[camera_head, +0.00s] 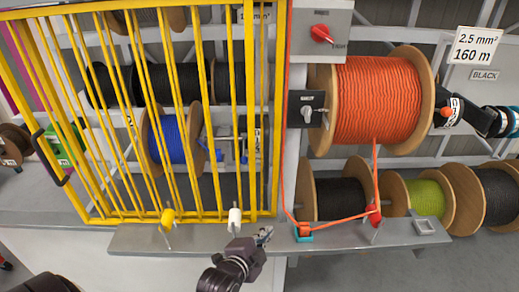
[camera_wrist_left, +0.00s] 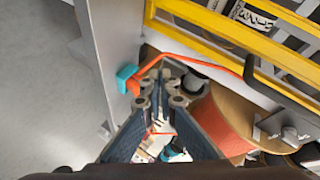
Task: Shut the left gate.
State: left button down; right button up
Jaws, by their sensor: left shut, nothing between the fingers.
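The yellow barred gate (camera_head: 277,110) stands in front of the shelf on the left in the head view. Its black handle (camera_head: 45,158) is on the far left edge. I cannot tell whether the gate is fully shut. Part of a yellow frame (camera_wrist_left: 235,50) and a black bar (camera_wrist_left: 275,88) also show in the left wrist view. My left gripper (camera_head: 266,236) is shut and empty. My right gripper is not visible.
An orange cable reel (camera_head: 375,100) is on the right, its strand running down to a red guide (camera_head: 374,215). A metal ledge (camera_head: 345,233) carries yellow and white guides. Switches (camera_head: 321,34) sit on the centre post. Several other reels fill the shelves.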

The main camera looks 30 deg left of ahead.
pick_arm(q)
jog(key=a+r+m+t+y, duration=0.1)
jog(key=a+r+m+t, duration=0.15)
jog(key=r, duration=0.85)
jog(key=a+r+m+t+y, duration=0.15)
jog(key=a+r, duration=0.25)
jog(key=r, duration=0.6)
jog(key=w+a+p, duration=0.1)
jog(key=w+p, duration=0.2)
jog(key=w, duration=0.6)
jog(key=shift+a+p, duration=0.25)
jog(key=shift+p, duration=0.05)
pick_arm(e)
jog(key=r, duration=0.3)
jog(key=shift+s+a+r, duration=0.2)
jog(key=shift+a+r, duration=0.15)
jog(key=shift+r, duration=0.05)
pick_arm(q)
jog(key=shift+a+f, duration=0.1)
jog(key=shift+a, duration=0.05)
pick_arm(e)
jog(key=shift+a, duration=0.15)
